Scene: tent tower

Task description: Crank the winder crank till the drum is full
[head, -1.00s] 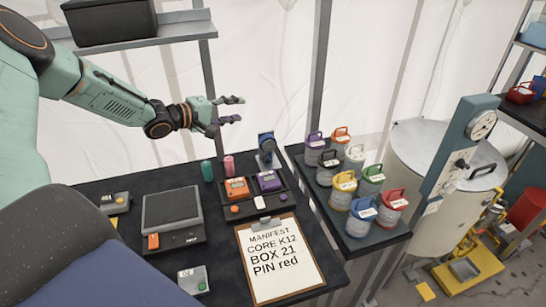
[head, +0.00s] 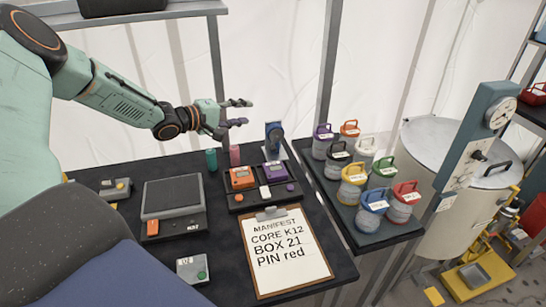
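A red rounded body (head: 536,215), which may be the winder's drum, is cut off by the right edge in the head view. It is near yellow framework (head: 478,277) on the floor. I cannot make out a crank or how full the drum is. My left gripper (head: 238,112) hangs above the back of the black table, fingers apart and empty, far to the left of the red body. My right gripper is not in view.
The black table (head: 218,245) holds a clipboard (head: 285,252), a scale (head: 172,197) and orange and purple devices. A side shelf (head: 350,222) carries several lidded canisters. A large pale tank (head: 430,165) with a gauge panel (head: 480,140) stands between it and the red body.

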